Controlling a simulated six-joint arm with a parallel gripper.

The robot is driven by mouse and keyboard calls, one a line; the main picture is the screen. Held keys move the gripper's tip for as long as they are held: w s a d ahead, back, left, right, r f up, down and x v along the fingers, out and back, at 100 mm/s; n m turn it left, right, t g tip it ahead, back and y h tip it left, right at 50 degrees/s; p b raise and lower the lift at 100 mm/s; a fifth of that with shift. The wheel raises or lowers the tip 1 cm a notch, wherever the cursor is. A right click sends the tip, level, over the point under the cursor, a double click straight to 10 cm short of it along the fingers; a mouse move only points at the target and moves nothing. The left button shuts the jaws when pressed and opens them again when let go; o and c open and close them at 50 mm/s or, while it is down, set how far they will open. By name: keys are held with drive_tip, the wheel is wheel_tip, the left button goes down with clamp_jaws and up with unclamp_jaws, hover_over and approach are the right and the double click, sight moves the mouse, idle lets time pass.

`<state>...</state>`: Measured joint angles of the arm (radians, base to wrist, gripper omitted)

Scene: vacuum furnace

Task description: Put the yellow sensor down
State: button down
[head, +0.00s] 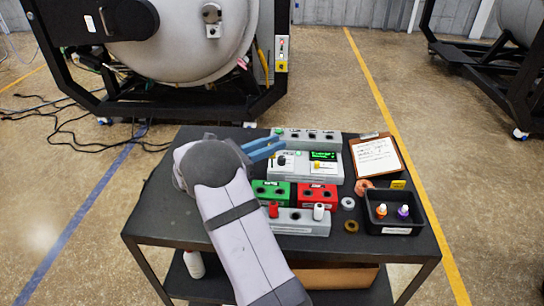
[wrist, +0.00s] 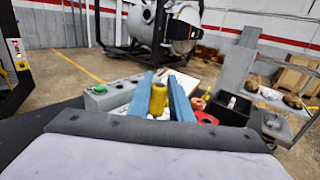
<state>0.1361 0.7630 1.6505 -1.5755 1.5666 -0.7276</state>
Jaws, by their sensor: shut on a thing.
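My gripper (head: 268,149), with blue fingers, is shut on the yellow sensor (wrist: 158,100). In the wrist view the sensor sits between the two fingers (wrist: 160,92). In the head view I cannot make out the held sensor at the fingers. The fingers are over the back left of the cart, close to the grey back rack (head: 305,134) and the white unit with a green display (head: 300,170). A green block (head: 262,200) and a red block (head: 318,202) stand in front of that unit.
A grey front rack (head: 296,229) holds a red and a white piece. A black bin (head: 395,229) at the right holds two small pieces. A clipboard (head: 376,155) lies behind it. Loose rings (head: 351,226) lie beside the bin. The cart top (head: 160,215) is bare at the left.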

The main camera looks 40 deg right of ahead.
drive_tip(key=shift+r, duration=0.5)
drive_tip(key=s+d+r+m+g+y+b, duration=0.1)
drive_tip(key=s+d+m+g+b, duration=0.15)
drive_tip(key=s+d, duration=0.55)
drive_tip(key=s+d+r+m+g+b, duration=0.1)
drive_tip(key=s+d+g+b, duration=0.3)
drive_tip(key=d, duration=0.6)
drive_tip(key=w+d+r+n+t+h, duration=0.1)
drive_tip(key=w+d+r+n+t, duration=0.15)
drive_tip(key=w+t, duration=0.3)
drive_tip(key=w+d+r+n+t, duration=0.2)
drive_tip(key=w+n+t, duration=0.2)
drive_tip(key=w+t, duration=0.15)
drive_tip(key=shift+w+a+f+n+t+p, duration=0.15)
drive_tip(key=shift+w+f+n+t+p, duration=0.4)
drive_tip(key=shift+f, duration=1.4)
drive_tip(key=shift+w+a+f+m+t+p, duration=0.15)
drive_tip(key=shift+w+f+p, duration=0.75)
drive_tip(key=shift+f, duration=1)
drive_tip(key=shift+w+a+f+n+t+p, duration=0.1)
drive_tip(key=shift+w+f+n+t+p, duration=0.3)
drive_tip(key=shift+w+f, duration=1.1)
drive_tip(key=shift+s+f, duration=0.45)
drive_tip(key=shift+f, duration=0.1)
drive_tip(key=shift+f+b, duration=0.25)
drive_tip(key=shift+b, duration=0.1)
